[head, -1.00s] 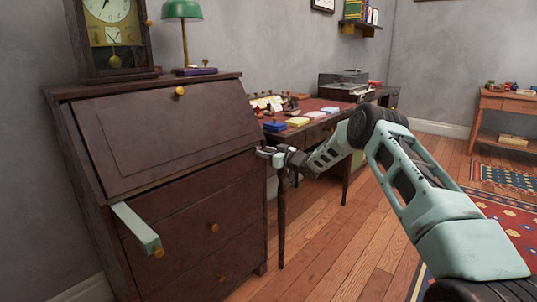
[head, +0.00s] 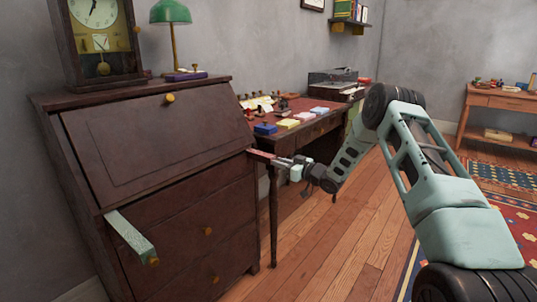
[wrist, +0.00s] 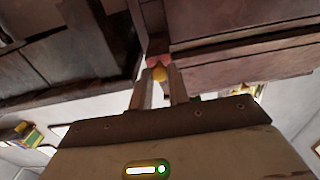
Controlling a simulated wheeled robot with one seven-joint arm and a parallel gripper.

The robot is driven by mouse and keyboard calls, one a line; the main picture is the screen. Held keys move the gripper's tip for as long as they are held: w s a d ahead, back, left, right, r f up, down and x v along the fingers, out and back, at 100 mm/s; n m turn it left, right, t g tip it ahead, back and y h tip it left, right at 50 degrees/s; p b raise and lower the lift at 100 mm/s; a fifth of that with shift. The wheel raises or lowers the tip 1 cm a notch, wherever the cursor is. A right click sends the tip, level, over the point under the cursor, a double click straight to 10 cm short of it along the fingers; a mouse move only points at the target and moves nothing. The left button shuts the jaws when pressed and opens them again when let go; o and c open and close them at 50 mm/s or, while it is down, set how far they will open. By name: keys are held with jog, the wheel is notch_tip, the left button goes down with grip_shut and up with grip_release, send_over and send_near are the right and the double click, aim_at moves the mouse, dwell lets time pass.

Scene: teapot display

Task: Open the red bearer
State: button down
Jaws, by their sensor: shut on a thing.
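The red bearer (head: 262,155) sticks out a short way from the right side of the dark slant-front desk (head: 160,130), just below the closed sloping lid. My gripper (head: 283,162) is at its outer end. In the wrist view, my gripper (wrist: 160,84) has its two fingers shut on the bearer's yellow knob (wrist: 160,74), with the red end (wrist: 158,60) of the bearer right behind it. The matching green bearer (head: 131,236) sticks out on the desk's left side, with its own brass knob.
A writing table (head: 318,126) with coloured boxes and stamps stands behind my gripper, its front leg close by. Drawers with brass knobs fill the desk front below. A clock (head: 98,45) and a green lamp (head: 171,12) stand on top. Wooden floor in front is clear.

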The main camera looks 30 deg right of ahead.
jog(key=p+v, duration=0.1)
jog(key=v, duration=0.7)
jog(key=shift+d, duration=0.15)
jog(key=c, duration=1.3)
grip_release()
jog(key=shift+c, duration=0.2)
jog(key=p+v, duration=0.2)
jog(key=v, duration=1.5)
jog(key=shift+s, duration=0.2)
